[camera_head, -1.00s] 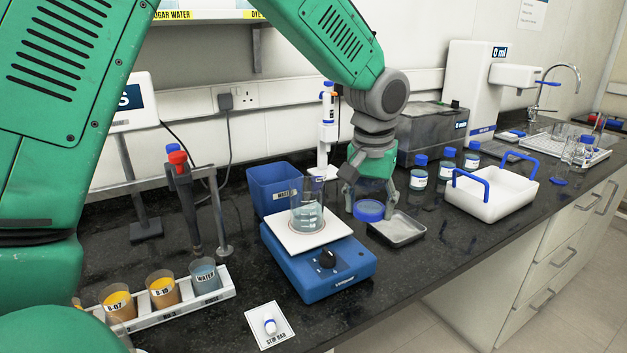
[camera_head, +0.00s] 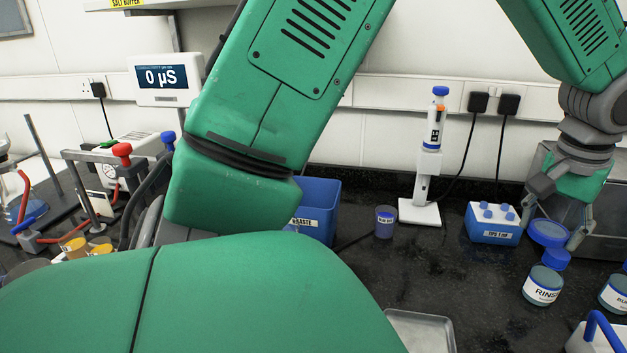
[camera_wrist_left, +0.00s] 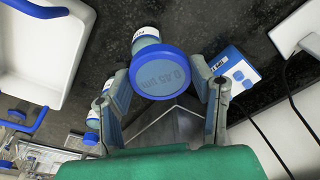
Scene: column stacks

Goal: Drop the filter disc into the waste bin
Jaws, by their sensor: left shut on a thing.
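The filter disc (camera_head: 549,232) is round and blue-rimmed and shows at the right in the head view. My left gripper (camera_head: 562,222) is shut on it. In the left wrist view the disc (camera_wrist_left: 161,76) sits between the two fingertips, its lettered grey face toward the camera. The gripper is above the bench, close behind the rinse bottle. The waste bin (camera_head: 318,205) is a blue box with a WASTE label, left of the gripper in the head view. My arm hides its left part. My right gripper is not in view.
A white-and-blue tips box (camera_head: 494,224) stands left of the disc. A rinse bottle (camera_head: 544,284) stands in front. A pipette stand (camera_head: 425,200) and a small cup (camera_head: 385,221) lie between disc and bin. A metal tray (camera_head: 425,330) is at the front.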

